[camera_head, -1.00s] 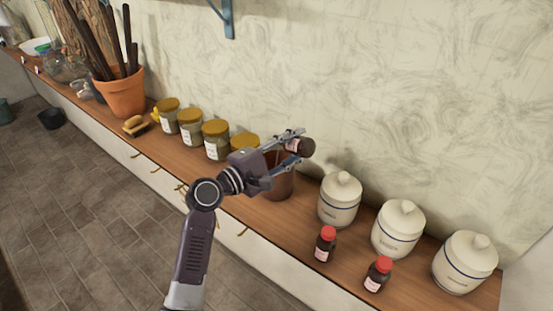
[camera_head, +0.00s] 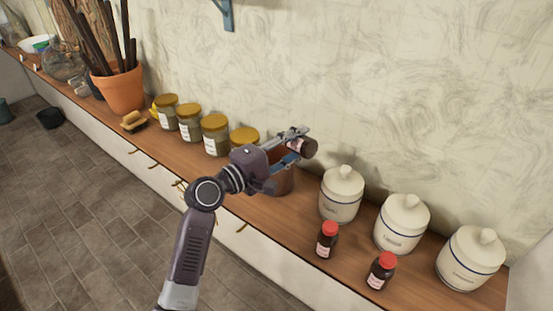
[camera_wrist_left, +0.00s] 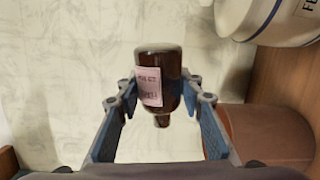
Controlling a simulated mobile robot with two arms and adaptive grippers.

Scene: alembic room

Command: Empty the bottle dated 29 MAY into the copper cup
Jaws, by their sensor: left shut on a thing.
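My left gripper (camera_head: 297,145) is shut on a small dark brown bottle (camera_head: 304,147), held above the counter. In the left wrist view the bottle (camera_wrist_left: 160,75) sits between the blue finger pads, its uncapped neck pointing to the bottom of the picture. It lies tilted well over, roughly level, base to the right in the head view. Its pink label is too blurred to read surely. The copper cup (camera_head: 283,184) stands on the counter just below the gripper, its rim partly hidden; it also shows in the left wrist view (camera_wrist_left: 272,135). No flow is visible. My right gripper is out of view.
Two red-capped bottles (camera_head: 327,241) (camera_head: 381,272) stand on the counter (camera_head: 230,185), in front of several white lidded canisters (camera_head: 402,224). Several yellow-lidded jars (camera_head: 215,136), a brush (camera_head: 133,121) and a terracotta pot (camera_head: 122,92) stand to the left. The wall is close behind.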

